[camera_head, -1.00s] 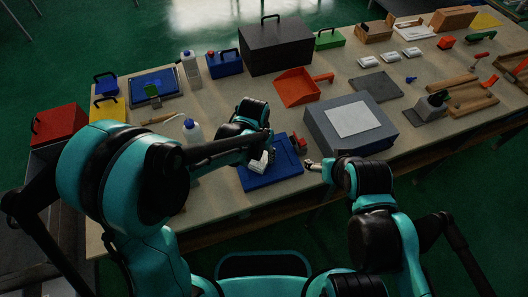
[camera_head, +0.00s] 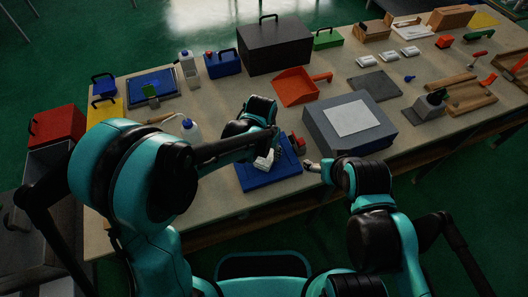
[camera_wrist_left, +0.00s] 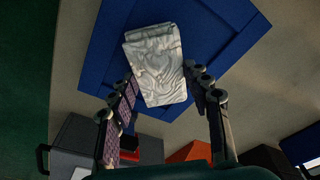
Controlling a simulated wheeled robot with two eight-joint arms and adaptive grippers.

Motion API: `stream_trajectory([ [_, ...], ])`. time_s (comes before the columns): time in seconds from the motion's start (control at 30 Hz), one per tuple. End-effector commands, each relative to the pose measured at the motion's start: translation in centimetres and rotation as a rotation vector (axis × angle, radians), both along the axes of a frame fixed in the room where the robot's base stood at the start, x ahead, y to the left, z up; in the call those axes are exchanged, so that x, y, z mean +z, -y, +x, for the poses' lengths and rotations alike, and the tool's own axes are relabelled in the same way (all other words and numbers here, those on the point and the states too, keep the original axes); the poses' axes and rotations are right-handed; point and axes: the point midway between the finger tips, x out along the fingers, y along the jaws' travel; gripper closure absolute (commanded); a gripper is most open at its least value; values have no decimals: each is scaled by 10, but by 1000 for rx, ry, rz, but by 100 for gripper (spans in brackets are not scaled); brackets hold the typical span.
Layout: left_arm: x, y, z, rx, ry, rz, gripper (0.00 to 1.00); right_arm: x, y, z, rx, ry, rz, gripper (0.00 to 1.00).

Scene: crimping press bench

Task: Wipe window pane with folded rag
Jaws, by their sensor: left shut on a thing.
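A blue framed panel, which looks like the window pane (camera_head: 283,180), lies flat near the front edge of the bench; it also fills the upper part of the left wrist view (camera_wrist_left: 225,45). My left gripper (camera_head: 266,155) is over it, shut on the folded rag (camera_wrist_left: 158,65), a whitish, wrinkled cloth. The rag also shows in the head view (camera_head: 263,162), over the panel's upper middle. I cannot tell whether the rag touches the panel. My right gripper (camera_head: 311,165) is just right of the panel; its fingers are too small to read.
A small red object (camera_head: 298,145) stands at the panel's upper right corner. A grey box with a pale top (camera_head: 388,138) is to the right. An orange dustpan (camera_head: 295,88) lies behind.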

Motion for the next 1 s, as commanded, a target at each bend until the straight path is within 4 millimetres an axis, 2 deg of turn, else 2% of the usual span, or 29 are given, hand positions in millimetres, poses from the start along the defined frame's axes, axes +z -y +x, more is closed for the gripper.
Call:
stream_trajectory([
  [0.23, 8, 0, -1, 0, -1, 0, 87, 7, 0, 0, 0, 0, 0, 27],
  [0.63, 50, -1, 0, 1, -1, 0, 87, 38, 0, 0, 0, 0, 0, 27],
  [1.0, 50, -1, 0, 1, 0, 1, 87, 38, 0, 0, 0, 0, 0, 27],
])
